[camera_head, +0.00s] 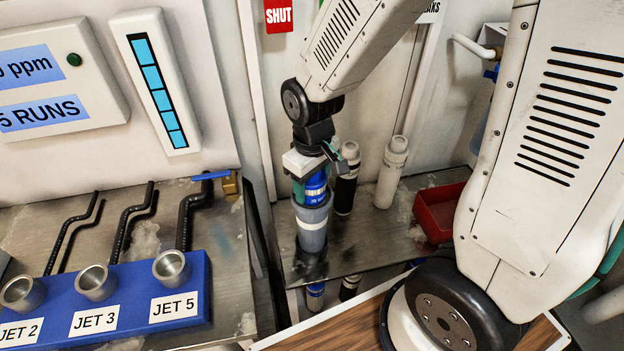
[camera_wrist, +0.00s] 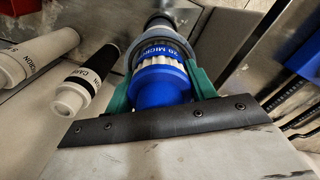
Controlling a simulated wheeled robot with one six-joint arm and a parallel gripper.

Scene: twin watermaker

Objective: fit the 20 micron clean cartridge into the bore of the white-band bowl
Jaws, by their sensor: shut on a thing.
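The 20 micron cartridge (camera_head: 316,189) has a blue end cap and a blue label; it also shows in the wrist view (camera_wrist: 160,82), where "20 MICRON" is partly readable. My gripper (camera_head: 314,178) is shut on its upper part, with green fingers on either side of the blue cap in the wrist view (camera_wrist: 160,92). The white-band bowl (camera_head: 312,240) stands upright on the metal shelf directly below. The cartridge's lower part is at the bowl's mouth and seems to be inside the grey rim (camera_wrist: 141,50). How deep it sits is hidden.
A black cartridge (camera_head: 346,185) and a white cartridge (camera_head: 391,172) stand close right of the bowl. A red bin (camera_head: 438,212) is farther right on the shelf (camera_head: 372,238). A blue rack (camera_head: 120,297) with metal cups stands on the left bench.

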